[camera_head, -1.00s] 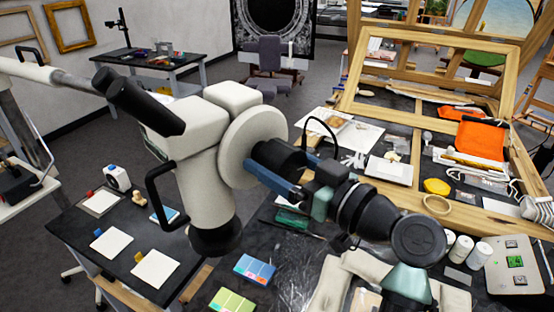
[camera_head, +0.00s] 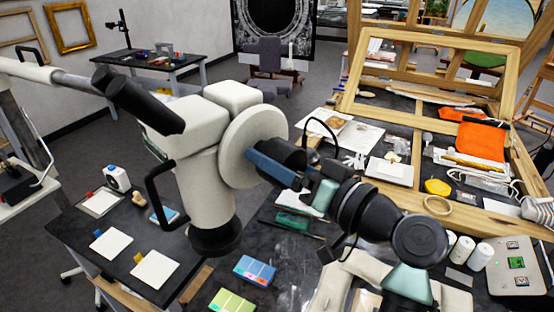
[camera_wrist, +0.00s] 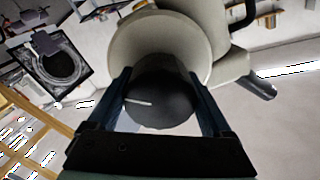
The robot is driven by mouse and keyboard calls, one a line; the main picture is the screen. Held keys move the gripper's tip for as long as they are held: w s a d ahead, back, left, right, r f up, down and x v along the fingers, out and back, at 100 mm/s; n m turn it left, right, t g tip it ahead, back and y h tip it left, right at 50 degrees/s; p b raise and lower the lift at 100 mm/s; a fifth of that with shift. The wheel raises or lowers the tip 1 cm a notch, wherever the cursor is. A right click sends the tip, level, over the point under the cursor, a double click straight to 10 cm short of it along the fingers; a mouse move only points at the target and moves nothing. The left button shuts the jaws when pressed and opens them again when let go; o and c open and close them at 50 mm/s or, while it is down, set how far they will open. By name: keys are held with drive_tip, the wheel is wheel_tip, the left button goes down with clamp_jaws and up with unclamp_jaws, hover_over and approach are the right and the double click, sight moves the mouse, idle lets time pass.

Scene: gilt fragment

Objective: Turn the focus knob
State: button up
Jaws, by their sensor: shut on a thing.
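A white microscope (camera_head: 205,165) with black eyepieces stands in the left middle of the head view. On its side is a large white disc (camera_head: 244,147) with a black focus knob (camera_head: 284,148). In the wrist view the dark round knob (camera_wrist: 160,98) carries a short white line, tilted slightly from level. My gripper (camera_head: 274,166) reaches in from the right and is shut on the knob. Its two blue fingers (camera_wrist: 161,84) lie on opposite sides of the knob in the wrist view. The far finger is mostly hidden in the head view.
A black handle (camera_head: 158,195) juts from the microscope's left. Cards lie on the dark table (camera_head: 75,225) below it. A wooden frame (camera_head: 420,140) and an orange cloth (camera_head: 480,140) are behind my arm, with white jars (camera_head: 462,250) to its right.

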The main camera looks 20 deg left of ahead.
drive_tip(key=shift+m, duration=0.6)
drive_tip(key=shift+r, duration=0.1)
drive_tip(key=o, duration=1.2)
drive_tip(key=shift+c, duration=0.2)
drive_tip(key=shift+d, duration=0.25)
drive_tip(key=b+v, duration=0.5)
drive_tip(key=v, duration=0.7)
drive_tip(key=shift+s+d+b, duration=0.2)
drive_tip(key=shift+d+b, duration=0.05)
drive_tip(key=shift+b, duration=0.05)
